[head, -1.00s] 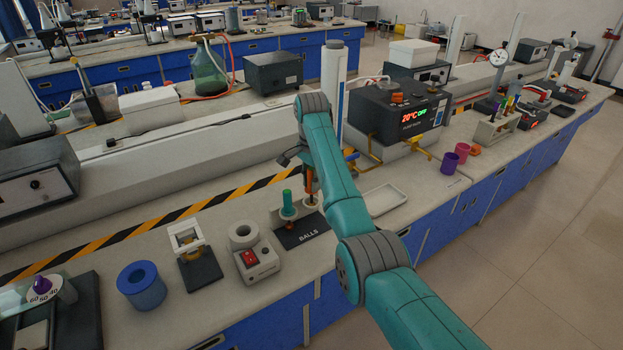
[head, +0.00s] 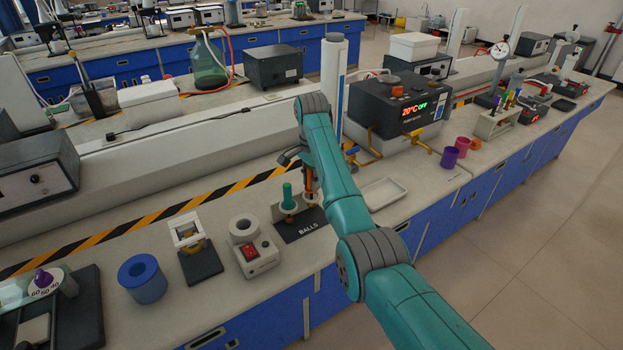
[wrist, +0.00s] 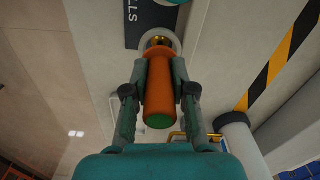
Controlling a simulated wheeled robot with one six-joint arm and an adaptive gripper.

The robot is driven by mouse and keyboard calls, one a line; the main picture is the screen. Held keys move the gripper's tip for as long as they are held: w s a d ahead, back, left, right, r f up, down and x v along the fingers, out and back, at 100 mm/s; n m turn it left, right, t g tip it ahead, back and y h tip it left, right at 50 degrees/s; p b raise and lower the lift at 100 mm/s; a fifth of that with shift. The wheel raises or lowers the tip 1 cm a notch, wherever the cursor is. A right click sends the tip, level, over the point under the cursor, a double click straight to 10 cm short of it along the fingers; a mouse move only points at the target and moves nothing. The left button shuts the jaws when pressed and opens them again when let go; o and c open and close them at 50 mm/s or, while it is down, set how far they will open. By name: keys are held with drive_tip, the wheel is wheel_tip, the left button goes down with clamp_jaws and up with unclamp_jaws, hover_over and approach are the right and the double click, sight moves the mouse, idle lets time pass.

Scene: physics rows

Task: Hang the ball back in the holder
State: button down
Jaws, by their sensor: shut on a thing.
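My gripper (wrist: 158,95) is shut on an orange handle (wrist: 159,75) with a green end cap; it is partly hidden by my arm in the head view. A gold-coloured ball end (wrist: 158,42) shows beyond the handle, at a pale ring of the holder. The holder (head: 301,228) is a dark base marked BALLS with pale rings, on the bench. The held handle (head: 309,183) stands about upright over its right ring. I cannot tell whether the ball rests in that ring. A green-handled ball tool (head: 287,195) stands in the left ring.
A white box with a red switch (head: 253,258) stands left of the holder. A shallow white tray (head: 384,193) lies to its right. A thermostat bath (head: 400,108) with pipes stands behind right. A blue cylinder (head: 142,278) is farther left.

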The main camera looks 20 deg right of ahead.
drive_tip(key=shift+f, duration=1)
drive_tip(key=shift+c, duration=2.4)
unclamp_jaws()
drive_tip(key=shift+r, duration=3.45)
